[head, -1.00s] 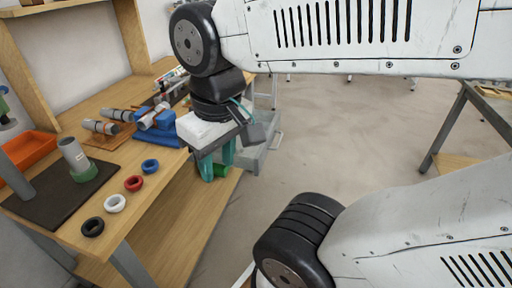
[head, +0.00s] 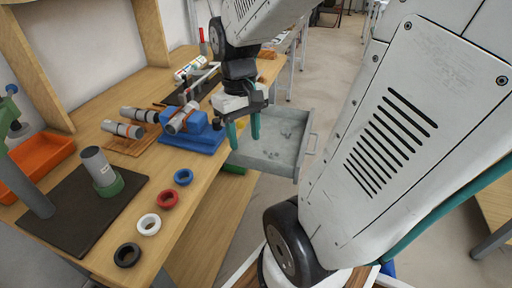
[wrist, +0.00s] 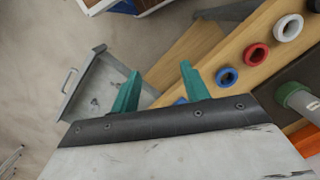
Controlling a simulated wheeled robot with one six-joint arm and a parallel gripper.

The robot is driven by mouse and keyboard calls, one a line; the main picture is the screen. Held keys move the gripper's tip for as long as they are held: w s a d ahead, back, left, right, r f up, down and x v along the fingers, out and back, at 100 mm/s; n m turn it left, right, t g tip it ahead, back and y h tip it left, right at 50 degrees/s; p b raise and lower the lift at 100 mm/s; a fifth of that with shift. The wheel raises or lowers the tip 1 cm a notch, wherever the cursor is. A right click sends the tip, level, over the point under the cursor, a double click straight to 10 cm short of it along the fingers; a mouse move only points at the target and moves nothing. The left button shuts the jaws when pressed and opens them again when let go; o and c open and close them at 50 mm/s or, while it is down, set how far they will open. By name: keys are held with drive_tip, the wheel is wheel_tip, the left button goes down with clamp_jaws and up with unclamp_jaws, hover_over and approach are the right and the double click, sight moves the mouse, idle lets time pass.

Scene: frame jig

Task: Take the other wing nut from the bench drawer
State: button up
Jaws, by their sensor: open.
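The bench drawer (head: 304,152) is a grey metal tray pulled out from the bench's right side. A few small grey pieces (head: 287,134) lie on its floor; they are too small to tell which is a wing nut. In the wrist view the drawer (wrist: 75,84) is at the left, with small dark pieces inside (wrist: 95,101). My gripper (head: 244,133) has teal fingers, spread apart with nothing between them. It is above the drawer's bench-side edge in the head view. In the wrist view the fingers (wrist: 160,72) point beside the drawer, towards the bench edge.
The wooden bench (head: 112,216) carries a blue fixture (head: 196,142) with grey cylinders near my gripper. Black, white, red and blue rings (head: 183,177) line its front edge. An orange bin (head: 38,165) and dark mat (head: 65,225) are at left. Open floor lies right of the drawer.

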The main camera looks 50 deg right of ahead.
drive_tip(key=w+d+f+n, duration=0.2)
drive_tip(key=w+d+f, duration=0.2)
drive_tip(key=d+f, duration=0.85)
drive_tip(key=n+t, duration=0.1)
drive_tip(key=n, duration=0.3)
hover_over(271, 154)
drive_tip(key=f, duration=0.2)
drive_tip(key=shift+s+a+f, duration=0.2)
drive_tip(key=shift+s+f, duration=0.1)
drive_tip(key=shift+s, duration=0.1)
drive_tip(key=shift+w+d+f+n+h, duration=0.1)
drive_tip(key=shift+w+d+n+h, duration=0.1)
drive_tip(key=shift+n+h, duration=0.1)
drive_tip(key=shift+f, duration=0.35)
drive_tip(key=f, duration=0.7)
drive_tip(key=shift+w, duration=0.25)
drive_tip(key=shift+r, duration=0.1)
clamp_jaws()
